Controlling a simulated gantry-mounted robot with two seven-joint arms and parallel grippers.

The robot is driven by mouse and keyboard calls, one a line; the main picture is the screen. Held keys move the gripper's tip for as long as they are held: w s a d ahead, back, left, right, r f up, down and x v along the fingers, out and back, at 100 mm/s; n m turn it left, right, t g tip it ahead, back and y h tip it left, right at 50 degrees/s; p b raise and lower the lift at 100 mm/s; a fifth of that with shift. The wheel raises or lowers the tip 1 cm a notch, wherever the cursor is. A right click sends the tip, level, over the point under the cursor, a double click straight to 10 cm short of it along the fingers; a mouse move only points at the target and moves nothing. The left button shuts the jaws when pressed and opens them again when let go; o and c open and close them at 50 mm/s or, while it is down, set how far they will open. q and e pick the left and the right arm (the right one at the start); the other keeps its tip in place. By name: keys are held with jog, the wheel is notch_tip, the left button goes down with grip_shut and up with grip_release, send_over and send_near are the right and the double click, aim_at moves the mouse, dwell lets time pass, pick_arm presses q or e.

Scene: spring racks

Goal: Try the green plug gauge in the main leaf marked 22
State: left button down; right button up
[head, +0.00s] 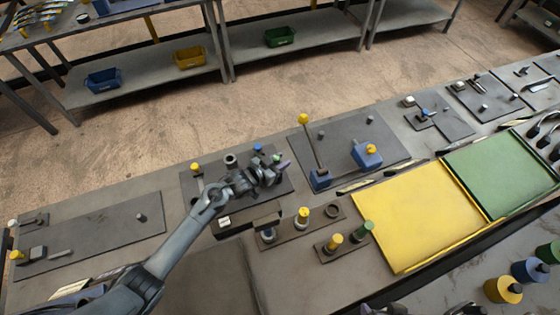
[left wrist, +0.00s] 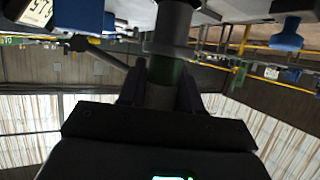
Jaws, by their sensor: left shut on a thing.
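My left gripper (head: 268,172) is over the dark plate (head: 190,186) left of centre. In the left wrist view my left gripper (left wrist: 160,92) is shut on an upright cylinder with a green part, the green plug gauge (left wrist: 165,70), with a dark grey section beyond it. In the head view the gripper largely hides what it holds. Another green-topped gauge (head: 363,229) stands in a small rack beside a yellow-topped one. No marking 22 is legible, so I cannot tell which leaf bears it. My right gripper is not recognisable in view.
A second rack holds blue and yellow gauges and an empty ring (head: 333,210). A blue-based lever with a yellow knob (head: 304,119) stands tall to the right of the gripper. Yellow (head: 415,220) and green (head: 500,170) trays lie farther right. Dark shapes cut the bottom edge.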

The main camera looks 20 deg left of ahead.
pick_arm(q)
jog(key=shift+f+b, duration=0.8)
jog(key=shift+f, duration=0.4)
dwell(0.9)
jog(key=shift+f, duration=0.4)
dwell(0.3)
jog(key=shift+f, duration=0.1)
dwell(0.6)
jog(key=shift+r, duration=0.2)
jog(key=shift+r+p, duration=1.25)
jog(key=shift+r, duration=0.15)
jog(key=shift+r+p, duration=1.6)
jog(key=shift+r, duration=0.05)
